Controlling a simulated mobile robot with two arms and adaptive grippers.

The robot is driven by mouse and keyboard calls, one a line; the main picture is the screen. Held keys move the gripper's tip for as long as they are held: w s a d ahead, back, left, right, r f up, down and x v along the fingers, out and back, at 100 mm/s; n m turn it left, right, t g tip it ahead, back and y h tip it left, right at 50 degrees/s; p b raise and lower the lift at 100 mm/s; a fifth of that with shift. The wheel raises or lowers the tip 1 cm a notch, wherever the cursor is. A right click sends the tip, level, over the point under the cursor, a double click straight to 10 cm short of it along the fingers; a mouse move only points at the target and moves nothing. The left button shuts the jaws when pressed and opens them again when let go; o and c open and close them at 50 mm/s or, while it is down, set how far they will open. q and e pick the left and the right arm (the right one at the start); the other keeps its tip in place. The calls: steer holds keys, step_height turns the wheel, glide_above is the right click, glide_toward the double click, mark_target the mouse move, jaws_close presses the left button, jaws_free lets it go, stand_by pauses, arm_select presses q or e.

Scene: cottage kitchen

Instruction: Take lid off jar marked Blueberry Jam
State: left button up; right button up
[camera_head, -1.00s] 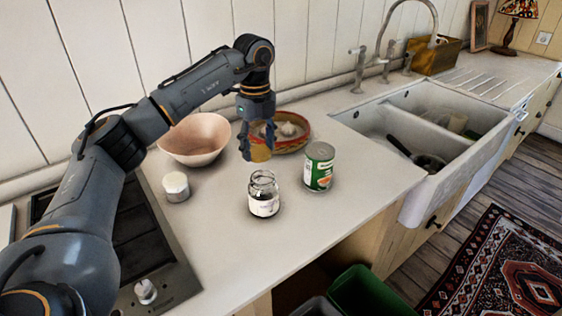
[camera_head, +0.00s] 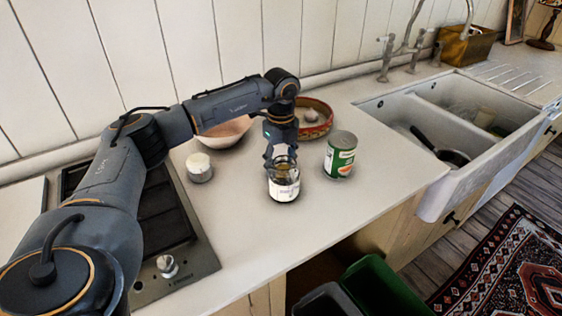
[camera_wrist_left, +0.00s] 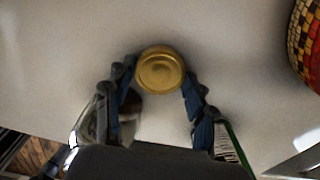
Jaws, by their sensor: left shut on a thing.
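A glass jar (camera_head: 284,186) with a white label stands upright on the counter with its mouth open. The label is too small to read. My left gripper (camera_head: 281,158) points down just behind the jar, which partly hides its fingertips. In the left wrist view, the gripper (camera_wrist_left: 160,80) is shut on a round gold lid (camera_wrist_left: 160,68), held between the fingertips. The lid is apart from the jar, and glass (camera_wrist_left: 88,128) shows beside one finger. I cannot tell whether the lid touches the counter. My right gripper is not in view.
A green can (camera_head: 340,155) stands right of the jar. A patterned bowl (camera_head: 318,128) and a pink bowl (camera_head: 226,133) are behind. A small white pot (camera_head: 199,168) and a hob (camera_head: 165,225) are left. Counter in front of the jar is clear.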

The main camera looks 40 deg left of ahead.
arm_select(q)
steer(key=o, duration=0.9)
steer(key=shift+f, duration=0.1)
steer(key=o, duration=0.4)
